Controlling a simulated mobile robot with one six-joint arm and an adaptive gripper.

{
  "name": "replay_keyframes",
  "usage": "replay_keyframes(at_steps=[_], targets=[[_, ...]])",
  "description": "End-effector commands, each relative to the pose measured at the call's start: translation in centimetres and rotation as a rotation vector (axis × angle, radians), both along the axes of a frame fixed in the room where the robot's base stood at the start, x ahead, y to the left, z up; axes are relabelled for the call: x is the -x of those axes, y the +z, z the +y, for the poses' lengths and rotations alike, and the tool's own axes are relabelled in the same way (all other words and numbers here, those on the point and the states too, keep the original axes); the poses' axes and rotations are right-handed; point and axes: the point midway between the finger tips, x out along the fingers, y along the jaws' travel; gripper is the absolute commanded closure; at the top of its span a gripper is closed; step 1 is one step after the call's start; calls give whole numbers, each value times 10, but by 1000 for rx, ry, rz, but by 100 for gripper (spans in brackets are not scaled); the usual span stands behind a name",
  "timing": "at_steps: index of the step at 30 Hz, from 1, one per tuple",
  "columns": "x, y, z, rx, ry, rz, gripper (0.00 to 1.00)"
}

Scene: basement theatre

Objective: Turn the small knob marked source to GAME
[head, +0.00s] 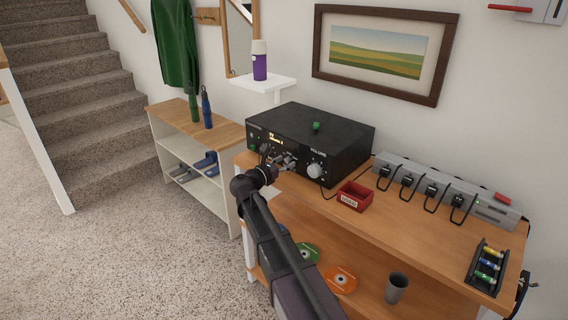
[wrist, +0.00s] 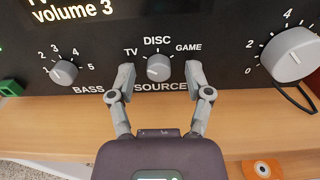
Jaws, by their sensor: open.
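The small grey source knob (wrist: 159,68) is on the black front panel (wrist: 215,55) of the amplifier, above the word SOURCE. TV is printed to its left, DISC above it and GAME to its right. I cannot tell for sure which label its mark points at. The display (wrist: 75,12) above is partly cut off and reads "volume 3" under a line that looks like TV. My gripper (wrist: 160,82) is open, with one finger on each side of the knob and a gap on both sides. In the head view my gripper (head: 277,160) is at the amplifier's front (head: 340,165) and hides the knob.
The bass knob (wrist: 64,72) is left of the source knob, and the larger volume knob (wrist: 290,58) is right. A power strip (head: 440,185) with several plugs lies farther right.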

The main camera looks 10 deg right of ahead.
Motion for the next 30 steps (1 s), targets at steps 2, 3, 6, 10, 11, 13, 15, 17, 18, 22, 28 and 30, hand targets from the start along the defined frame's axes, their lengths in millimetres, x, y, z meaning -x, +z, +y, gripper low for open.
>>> replay_keyframes(at_steps=[2,3,6,10,11,13,15,17,18,22,28,30], targets=[[0,0,0,0,0,0,35],[0,0,0,0,0,0,35],[0,0,0,0,0,0,35],[0,0,0,0,0,0,74],[0,0,0,0,0,0,82],[0,0,0,0,0,0,100],[0,0,0,0,0,0,100],[0,0,2,0,-2,0,100],[0,0,1,0,-2,0,100],[1,0,0,-5,-1,-6,100],[1,0,-1,-31,-2,-43,100],[1,0,-1,-48,-2,-66,100]])
